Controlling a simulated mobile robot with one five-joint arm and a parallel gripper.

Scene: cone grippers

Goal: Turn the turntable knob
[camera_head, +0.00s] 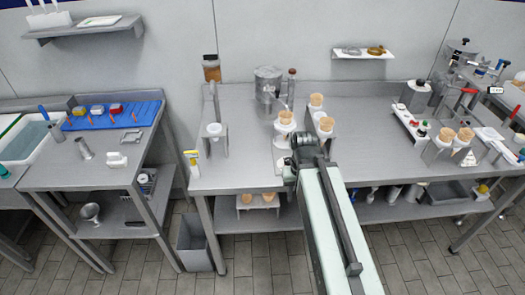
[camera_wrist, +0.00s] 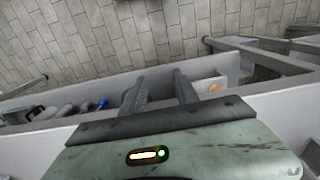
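My gripper (camera_wrist: 160,82) is open and empty in the wrist view, its two dark fingers apart over the table's edge. In the head view the end of my arm, with the gripper (camera_head: 300,140), is at the middle table, just in front of the cone holders. A cone (camera_head: 286,117) stands in a white holder just behind it, and another cone (camera_head: 326,124) stands to its right. I cannot make out the turntable or its knob for certain; my arm covers part of this area. No knob shows between the fingers in the wrist view.
A steel pot (camera_head: 268,80) stands behind the gripper, and a third cone (camera_head: 316,100) is at the back. More cones (camera_head: 446,136) stand at the right. The table between the left stand and the gripper is mostly clear.

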